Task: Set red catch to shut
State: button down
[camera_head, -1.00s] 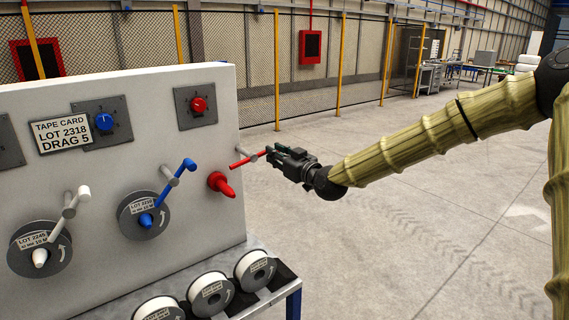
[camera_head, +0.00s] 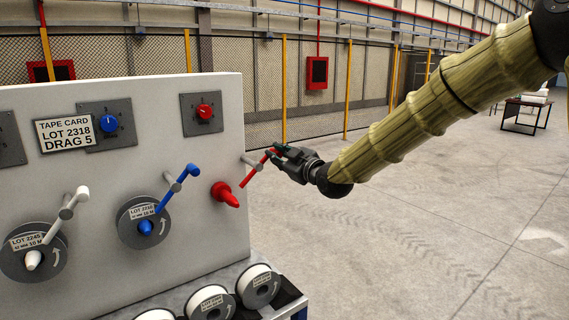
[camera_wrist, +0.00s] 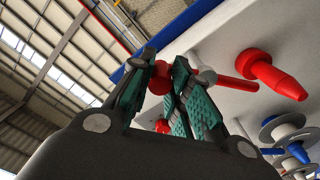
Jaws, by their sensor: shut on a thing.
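The red catch (camera_head: 256,169) is a thin red bar on a grey pin at the right edge of the upright panel (camera_head: 100,205). It slants, with its right end up and its left end down beside the red spindle. My gripper (camera_head: 277,152) is shut on its upper right end. In the wrist view, the red ball end of the catch (camera_wrist: 160,80) shows between the green-padded fingers (camera_wrist: 165,95), and a red bar stretch shows behind them. The fingers hide part of the catch.
A bare red spindle (camera_head: 225,195) sticks out just left of the catch. Blue (camera_head: 178,186) and white (camera_head: 67,213) levers cross reels further left. A red knob (camera_head: 204,112) sits above. White spools (camera_head: 258,286) lie on the shelf below.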

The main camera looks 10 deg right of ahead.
jog(key=shift+a+r+n+b, duration=0.15)
jog(key=shift+n+b, duration=0.15)
jog(key=shift+n, duration=0.2)
jog(key=shift+s, duration=0.1)
jog(key=c, duration=1.3)
grip_release()
jog(key=v, duration=1.2)
